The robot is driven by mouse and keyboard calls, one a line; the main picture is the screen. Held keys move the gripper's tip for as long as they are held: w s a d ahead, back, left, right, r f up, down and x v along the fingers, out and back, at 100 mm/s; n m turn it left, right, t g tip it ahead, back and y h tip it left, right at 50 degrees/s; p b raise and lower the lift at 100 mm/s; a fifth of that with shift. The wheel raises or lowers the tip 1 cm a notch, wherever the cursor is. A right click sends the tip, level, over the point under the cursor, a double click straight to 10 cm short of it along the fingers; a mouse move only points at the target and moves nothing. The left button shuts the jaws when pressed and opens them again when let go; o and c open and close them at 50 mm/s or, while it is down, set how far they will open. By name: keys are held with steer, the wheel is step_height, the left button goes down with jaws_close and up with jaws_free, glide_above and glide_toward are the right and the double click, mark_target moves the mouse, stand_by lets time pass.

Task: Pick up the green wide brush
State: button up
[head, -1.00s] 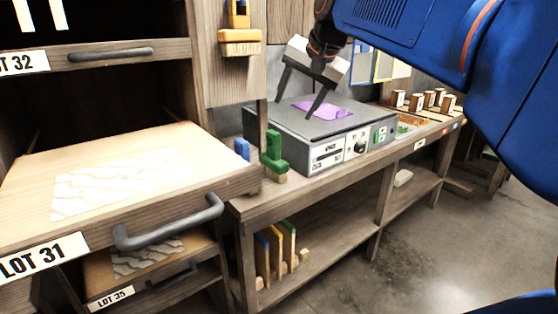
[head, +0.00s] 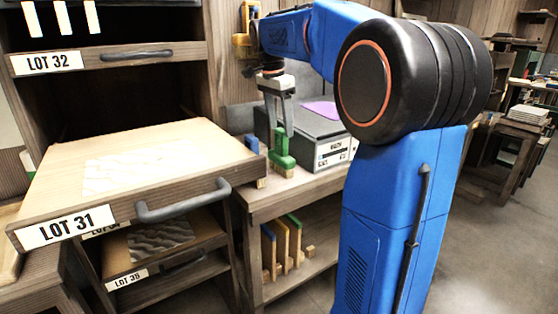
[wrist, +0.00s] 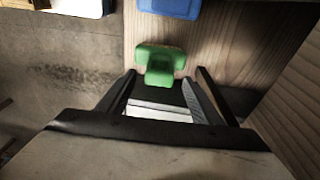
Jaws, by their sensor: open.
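The green wide brush (head: 280,150) stands on the left end of the workbench, its pale bristles down. My gripper (head: 281,134) points down over it, with the fingers apart and the tips at about its upper part. In the wrist view a green handle (wrist: 160,60) shows just beyond and between the open fingers (wrist: 160,77). Nothing is held.
A blue item (wrist: 223,10) is close by on the bench. A grey machine (head: 325,145) with a purple sheet stands to the right. The open LOT 31 drawer (head: 60,190) juts out at left. A yellow brush (head: 243,42) hangs on the panel above.

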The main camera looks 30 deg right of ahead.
mark_target(283, 129)
steer(key=shift+d+f, duration=0.25)
steer(key=shift+f, duration=1.45)
steer(key=shift+d+f, duration=0.2)
steer(key=shift+f, duration=1.45)
jaws_close()
steer(key=shift+r, duration=0.1)
steer(key=shift+s+r, duration=0.1)
steer(key=shift+r, duration=1.7)
steer(key=s, duration=1.8)
steer(key=shift+d, duration=0.3)
steer(key=shift+f, duration=0.1)
